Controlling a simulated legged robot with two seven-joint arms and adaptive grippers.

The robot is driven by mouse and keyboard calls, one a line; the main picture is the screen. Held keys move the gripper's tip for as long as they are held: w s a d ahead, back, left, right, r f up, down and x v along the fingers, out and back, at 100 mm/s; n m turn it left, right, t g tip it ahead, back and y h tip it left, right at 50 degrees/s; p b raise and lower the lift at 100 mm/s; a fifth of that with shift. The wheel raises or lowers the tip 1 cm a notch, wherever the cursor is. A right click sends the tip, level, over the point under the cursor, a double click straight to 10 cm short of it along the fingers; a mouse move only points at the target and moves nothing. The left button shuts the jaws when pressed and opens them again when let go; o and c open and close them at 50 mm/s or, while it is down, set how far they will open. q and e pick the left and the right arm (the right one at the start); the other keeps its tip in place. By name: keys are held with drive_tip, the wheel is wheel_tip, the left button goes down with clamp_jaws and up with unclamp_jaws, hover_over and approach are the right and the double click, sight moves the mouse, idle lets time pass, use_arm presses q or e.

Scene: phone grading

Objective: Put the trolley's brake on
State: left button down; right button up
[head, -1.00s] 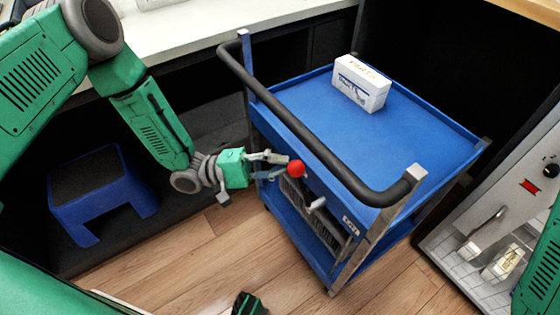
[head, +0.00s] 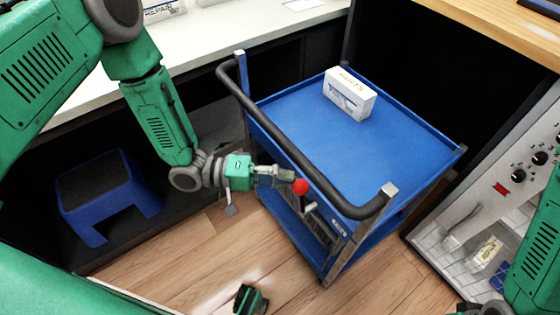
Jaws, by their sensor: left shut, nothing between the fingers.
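The blue trolley (head: 268,103) stands in the middle of the head view, with a black push handle bar (head: 300,160) along its near side. A lever with a red ball knob (head: 300,187) sticks out below the bar, with a pale grey part (head: 309,208) just under it. My left gripper (head: 290,176) is shut and empty. Its fingertips are right at the knob's left side; I cannot tell whether they touch it. My right arm shows at the right edge, but its gripper fingers are not visible.
A white box (head: 349,97) lies on the trolley's top shelf. A blue step stool (head: 108,195) stands under the white counter (head: 215,32) at left. A grey panel with black knobs (head: 510,165) is at right.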

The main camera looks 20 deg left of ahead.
sight(302, 192)
use_arm(q)
drive_tip(key=s+d+m+y+p, duration=0.1)
drive_tip(key=p, duration=0.1)
drive_tip(key=s+d+r+m+y+p, duration=0.1)
drive_tip(key=d+p, duration=0.1)
drive_tip(key=s+d+m+y+p, duration=0.1)
drive_tip(key=p, duration=0.1)
drive_tip(key=shift+s+d+r+m+y, duration=0.15)
drive_tip(key=shift+s+r+m+y, duration=0.15)
drive_tip(key=shift+r, duration=0.1)
drive_tip(key=s+d, duration=0.1)
drive_tip(key=s+d+f+p, duration=0.1)
drive_tip(key=shift+d+y, duration=0.3)
drive_tip(key=shift+d, duration=0.05)
drive_tip(key=shift+s+d+p, duration=0.1)
drive_tip(key=shift+s+p, duration=0.05)
drive_tip(key=shift+p, duration=0.15)
